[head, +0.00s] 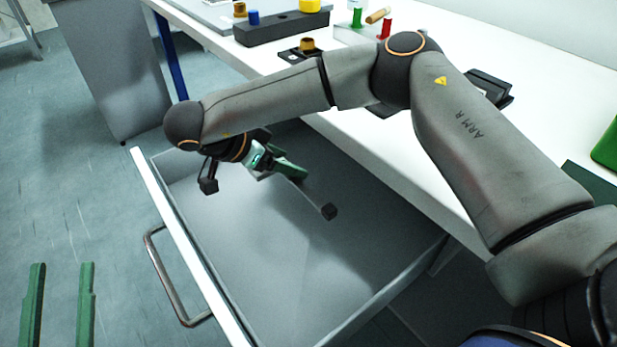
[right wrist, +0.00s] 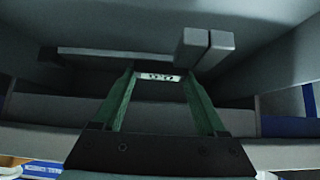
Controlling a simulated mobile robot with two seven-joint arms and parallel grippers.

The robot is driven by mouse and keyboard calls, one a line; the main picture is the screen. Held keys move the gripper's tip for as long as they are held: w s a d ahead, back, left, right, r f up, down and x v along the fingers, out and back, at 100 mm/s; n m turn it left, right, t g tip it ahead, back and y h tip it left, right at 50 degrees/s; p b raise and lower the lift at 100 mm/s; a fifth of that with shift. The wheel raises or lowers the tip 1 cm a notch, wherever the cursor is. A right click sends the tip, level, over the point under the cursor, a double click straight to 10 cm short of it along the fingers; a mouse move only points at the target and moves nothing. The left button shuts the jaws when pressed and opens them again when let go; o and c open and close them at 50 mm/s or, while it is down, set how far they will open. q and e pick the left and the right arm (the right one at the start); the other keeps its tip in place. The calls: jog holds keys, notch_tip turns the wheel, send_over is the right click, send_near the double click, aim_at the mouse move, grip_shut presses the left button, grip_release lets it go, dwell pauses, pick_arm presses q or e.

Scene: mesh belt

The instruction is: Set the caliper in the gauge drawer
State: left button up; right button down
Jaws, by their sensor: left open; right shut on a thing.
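The gauge drawer (head: 185,240) is pulled out below the white bench, its grey interior open. My right gripper (head: 298,176) reaches down inside it, its green fingers shut on the caliper. The caliper's dark block end (head: 329,211) and thin bar show beyond the fingers in the head view. My left gripper (head: 60,266) is open and empty over the floor at lower left.
The white bench (head: 430,170) carries a black block with coloured knobs (head: 282,28), a small dark holder with an orange knob (head: 305,48) and a dark item behind my right arm (head: 490,88). The drawer handle (head: 160,280) juts out in front. The drawer floor (head: 290,270) looks clear.

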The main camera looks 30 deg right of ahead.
jog(key=d, duration=0.1)
jog(key=d+f, duration=0.1)
jog(key=d, duration=0.1)
jog(key=d+f+b, duration=0.1)
jog(key=d, duration=0.1)
jog(key=shift+w+d, duration=0.15)
jog(key=shift+w, duration=0.25)
jog(key=shift+f, duration=0.35)
notch_tip(320, 180, down, 4)
jog(key=shift+r+b, duration=0.15)
jog(key=shift+b, duration=0.55)
pick_arm(q)
jog(key=s+d+r+m+h, duration=0.1)
jog(key=s+r+m+h, duration=0.4)
jog(key=r+h, duration=0.1)
jog(key=shift+t, duration=0.4)
pick_arm(e)
jog(key=shift+f, duration=0.25)
pick_arm(q)
jog(key=shift+r, duration=0.1)
pick_arm(e)
jog(key=shift+f, duration=0.2)
grip_release()
